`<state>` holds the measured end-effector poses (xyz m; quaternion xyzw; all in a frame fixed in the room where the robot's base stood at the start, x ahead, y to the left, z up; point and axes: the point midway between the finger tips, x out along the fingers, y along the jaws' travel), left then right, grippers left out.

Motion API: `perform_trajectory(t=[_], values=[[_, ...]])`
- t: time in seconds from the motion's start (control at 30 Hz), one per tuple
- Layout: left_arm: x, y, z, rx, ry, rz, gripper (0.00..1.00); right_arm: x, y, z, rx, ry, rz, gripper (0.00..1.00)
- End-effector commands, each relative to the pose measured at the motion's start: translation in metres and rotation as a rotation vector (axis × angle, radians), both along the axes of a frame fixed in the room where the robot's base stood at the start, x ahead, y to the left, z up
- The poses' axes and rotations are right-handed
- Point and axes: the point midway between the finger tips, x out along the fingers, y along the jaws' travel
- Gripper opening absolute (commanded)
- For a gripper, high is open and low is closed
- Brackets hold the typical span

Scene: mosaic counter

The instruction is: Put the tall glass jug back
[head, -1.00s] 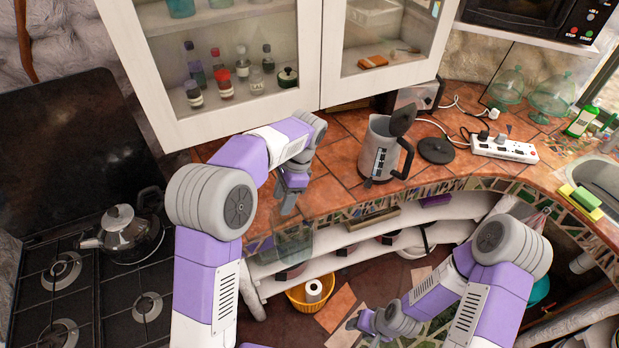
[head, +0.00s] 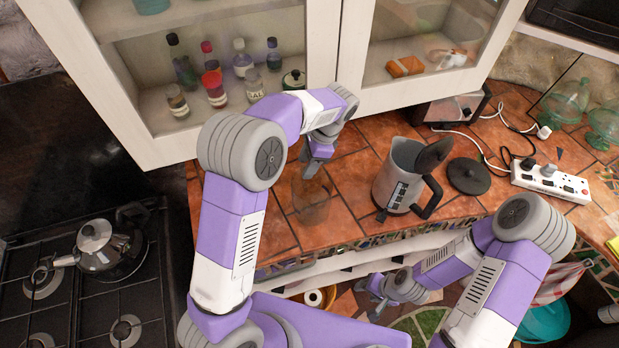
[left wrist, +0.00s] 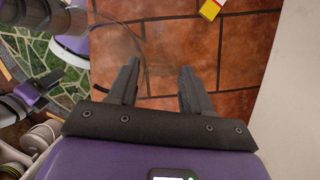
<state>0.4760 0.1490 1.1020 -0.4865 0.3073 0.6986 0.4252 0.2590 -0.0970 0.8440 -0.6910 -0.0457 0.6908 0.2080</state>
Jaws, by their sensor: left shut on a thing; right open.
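The tall glass jug (head: 312,207) is clear and hard to make out against the tiles. My left gripper (head: 314,168) is shut on its upper part and holds it over the tiled counter, left of the kettle. Whether its base touches the counter I cannot tell. In the left wrist view my left gripper (left wrist: 158,82) has its two fingers apart, with only faint outlines of the clear glass around them. My right gripper (head: 376,298) is open and empty, low in front of the counter.
A grey kettle (head: 397,178) stands right of the jug, with a dark round base (head: 469,176) and a power strip (head: 550,183) beyond. A wall cabinet (head: 337,60) with bottles hangs above. A stove (head: 85,290) with a metal kettle (head: 98,243) is at left.

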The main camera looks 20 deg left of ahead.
Motion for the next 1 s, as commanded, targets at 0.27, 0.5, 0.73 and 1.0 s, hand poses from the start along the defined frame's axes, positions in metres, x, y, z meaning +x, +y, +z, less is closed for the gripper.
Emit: perform_trajectory(t=[0.27, 0.5, 0.73, 1.0], values=[[0.0, 0.0, -0.04, 0.002, 0.003, 0.001, 0.0, 0.001, 0.0, -0.001, 0.0, -0.002, -0.001, 0.5], [0.0, 0.0, -0.053, 0.0, -0.002, 0.001, 0.0, 0.001, 0.0, -0.001, 0.0, -0.002, -0.001, 0.5], [0.0, 0.0, -0.055, -0.001, -0.001, 0.001, 0.0, 0.001, 0.0, -0.002, 0.0, -0.002, -0.001, 0.5], [0.0, 0.0, -0.056, -0.001, -0.001, 0.001, 0.75, 0.001, 0.0, -0.003, 0.0, -0.002, -0.001, 0.5]])
